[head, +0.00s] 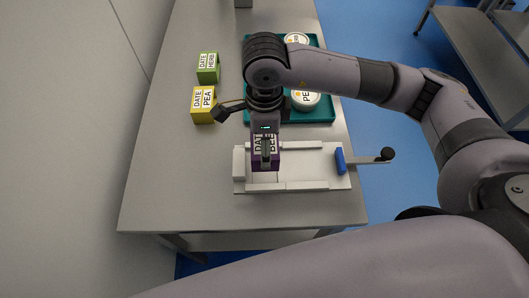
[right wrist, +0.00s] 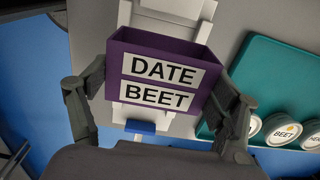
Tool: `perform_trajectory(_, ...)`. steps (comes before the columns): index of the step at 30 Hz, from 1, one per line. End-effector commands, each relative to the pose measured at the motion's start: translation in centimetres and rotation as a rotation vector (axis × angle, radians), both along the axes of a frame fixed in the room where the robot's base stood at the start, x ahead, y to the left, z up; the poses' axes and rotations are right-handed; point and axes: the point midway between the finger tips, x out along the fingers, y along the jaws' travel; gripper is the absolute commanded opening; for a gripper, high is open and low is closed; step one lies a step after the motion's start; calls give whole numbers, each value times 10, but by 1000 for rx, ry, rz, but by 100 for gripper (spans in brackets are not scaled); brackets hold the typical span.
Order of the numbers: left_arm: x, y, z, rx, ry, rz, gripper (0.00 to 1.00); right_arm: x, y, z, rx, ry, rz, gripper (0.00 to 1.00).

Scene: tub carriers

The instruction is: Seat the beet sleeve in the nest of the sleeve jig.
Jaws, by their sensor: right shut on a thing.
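The beet sleeve is a purple open-ended box labelled DATE BEET; it fills the middle of the right wrist view (right wrist: 160,55) and shows in the head view (head: 257,163). My right gripper (head: 266,150) is shut on it, one finger on each side. The sleeve is over the left part of the pale sleeve jig (head: 312,172). It looks raised above the jig, but the exact gap cannot be told. The sleeve and gripper hide part of the nest. The jig has a blue clamp pad (head: 340,161) and a black-knobbed handle (head: 387,154) at its right. My left gripper is out of view.
A green sleeve (head: 208,68) and a yellow PEA sleeve (head: 203,105) stand on the table's left side (head: 165,150). A teal tray (head: 325,112) with round lidded tubs lies behind the jig, partly hidden by my right arm. The table's front left is clear.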

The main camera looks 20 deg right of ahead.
Motion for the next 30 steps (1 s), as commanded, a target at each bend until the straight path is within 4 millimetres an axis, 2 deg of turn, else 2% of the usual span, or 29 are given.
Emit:
perform_trajectory(3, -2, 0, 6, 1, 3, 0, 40, -1, -1, -21, -1, 3, -1, 60)
perform_trajectory(10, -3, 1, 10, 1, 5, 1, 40, 0, 0, -43, -1, 2, -1, 60)
perform_trajectory(16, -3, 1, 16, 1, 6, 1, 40, 0, 0, -71, -1, 2, -2, 60)
perform_trajectory(30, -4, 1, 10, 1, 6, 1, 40, 1, 0, -82, 0, -2, 0, 60)
